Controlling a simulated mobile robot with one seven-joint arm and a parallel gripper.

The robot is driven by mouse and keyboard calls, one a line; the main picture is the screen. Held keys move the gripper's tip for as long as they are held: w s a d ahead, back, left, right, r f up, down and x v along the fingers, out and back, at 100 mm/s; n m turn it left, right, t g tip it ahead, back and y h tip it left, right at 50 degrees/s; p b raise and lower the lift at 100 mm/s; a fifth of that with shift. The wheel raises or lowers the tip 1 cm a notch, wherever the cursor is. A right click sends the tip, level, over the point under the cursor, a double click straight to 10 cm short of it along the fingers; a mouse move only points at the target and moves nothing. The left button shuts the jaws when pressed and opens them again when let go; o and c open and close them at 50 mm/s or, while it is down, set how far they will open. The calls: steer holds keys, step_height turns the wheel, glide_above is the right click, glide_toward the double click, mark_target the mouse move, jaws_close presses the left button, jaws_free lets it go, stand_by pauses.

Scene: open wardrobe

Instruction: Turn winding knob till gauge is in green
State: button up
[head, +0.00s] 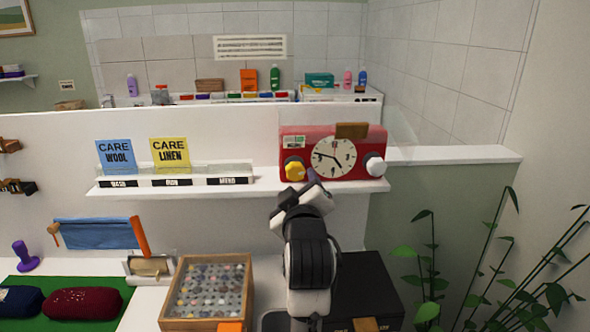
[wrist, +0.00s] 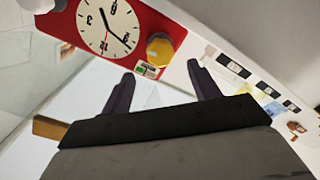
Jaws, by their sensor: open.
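A red clock (head: 290,172) with a white round dial (head: 334,157) stands on a white ledge. A yellow knob (head: 295,169) sits at its lower left and a white knob (head: 375,166) at its right. A small gauge patch (head: 293,142) with green and white is above the yellow knob; its pointer is too small to read. My gripper (head: 312,182) is in front of the clock's lower left. In the wrist view my open gripper (wrist: 161,72) has its two dark fingers apart, with the yellow knob (wrist: 159,48) just beyond the tips, between them and not gripped.
Blue (head: 116,156) and yellow (head: 170,152) care cards stand left of the clock on the ledge (head: 110,192). A wooden box of small pieces (head: 210,290) and a black box (head: 368,285) are below. Leafy stems (head: 470,260) rise at right.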

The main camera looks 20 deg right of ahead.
mark_target(296, 174)
steer(key=x, duration=0.7)
steer(key=shift+w, duration=0.2)
steer(key=c, duration=1)
steer(key=m, duration=1)
steer(key=shift+d+f+m, duration=0.15)
steer(key=shift+m, duration=0.25)
